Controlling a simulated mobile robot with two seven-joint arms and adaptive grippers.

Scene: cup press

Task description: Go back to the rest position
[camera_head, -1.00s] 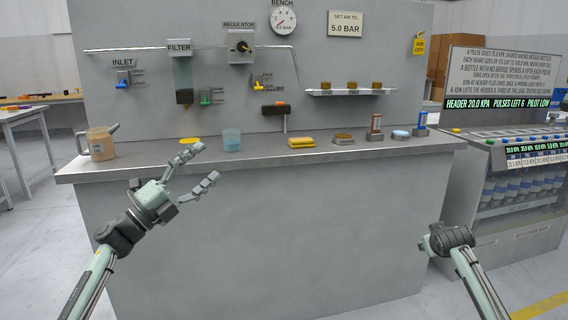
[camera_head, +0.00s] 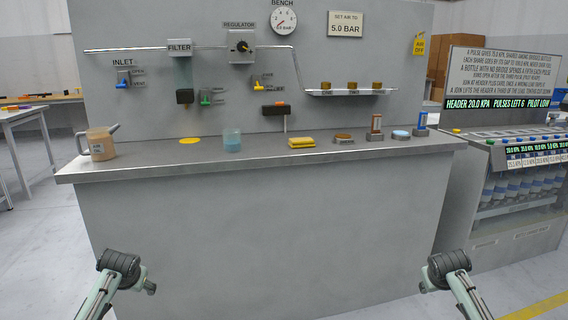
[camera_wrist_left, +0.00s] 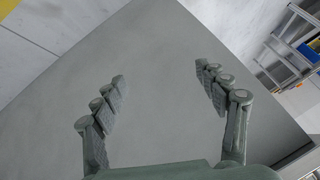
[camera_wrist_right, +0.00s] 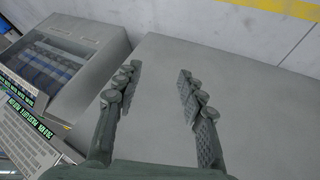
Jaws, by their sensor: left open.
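My left gripper (camera_wrist_left: 160,90) is open and empty in the left wrist view, facing the grey front of the bench. In the head view my left arm is low at the lower left, in front of the bench (camera_head: 260,215) and below its top. My right gripper (camera_wrist_right: 158,82) is open and empty in the right wrist view, also facing grey bench surface. In the head view my right arm is low at the lower right, with its fingers hidden. Neither gripper touches anything visible.
On the bench top stand an oil jug (camera_head: 101,144), a yellow disc (camera_head: 189,141), a blue-filled beaker (camera_head: 232,141) and a yellow block (camera_head: 301,142). A machine with bottles (camera_head: 520,185) stands at the right. Floor before the bench looks clear.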

